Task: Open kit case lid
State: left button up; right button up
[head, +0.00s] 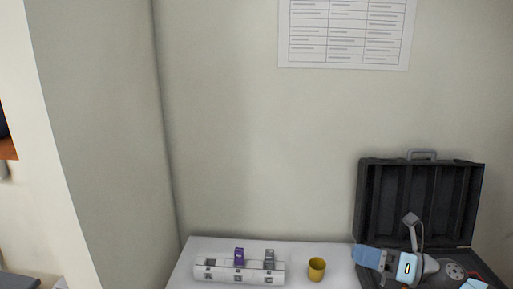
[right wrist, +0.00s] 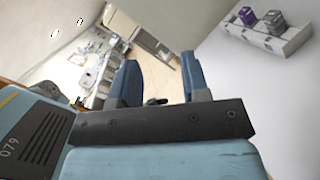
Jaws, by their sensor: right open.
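The black kit case (head: 374,198) stands at the right end of the white table in the head view. Its lid is raised upright, with a grey handle (head: 422,154) on its top edge and ribs across its inner face. My right gripper (head: 367,257) is in front of the lid, low over the case, pointing left. In the right wrist view its two blue fingers (right wrist: 162,82) are spread apart with nothing held between them. My right arm hides most of the case's lower part. My left gripper is not in view.
A yellow cup (head: 316,270) stands left of the case. A white rack (head: 215,273) with a purple item (head: 239,257) and a grey item (head: 269,259) stands farther left; it also shows in the right wrist view (right wrist: 290,42). A printed sheet (head: 345,35) hangs on the wall.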

jog(key=s+a+f+n+t+h, duration=0.1)
jog(key=s+a+f+n+h, duration=0.1)
jog(key=s+f+n+h, duration=0.65)
jog(key=s+a+f+n+t+h, duration=0.1)
jog(key=s+f+n, duration=0.4)
jog(key=f+n, duration=0.9)
jog(key=s+a+f+n+t+h, duration=0.15)
jog(key=s+f+n+h, duration=0.25)
jog(key=s+f+n, duration=0.5)
pick_arm(q)
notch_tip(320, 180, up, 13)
jog(key=p, duration=1.4)
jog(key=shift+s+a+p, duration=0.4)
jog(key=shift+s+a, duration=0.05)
pick_arm(e)
notch_tip(320, 180, up, 11)
jog(key=n, duration=0.2)
jog(key=shift+w+d+g, duration=0.15)
jog(key=shift+w+g, duration=0.2)
jog(key=shift+w, duration=0.05)
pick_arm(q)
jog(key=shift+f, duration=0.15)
pick_arm(e)
jog(key=shift+n, duration=0.25)
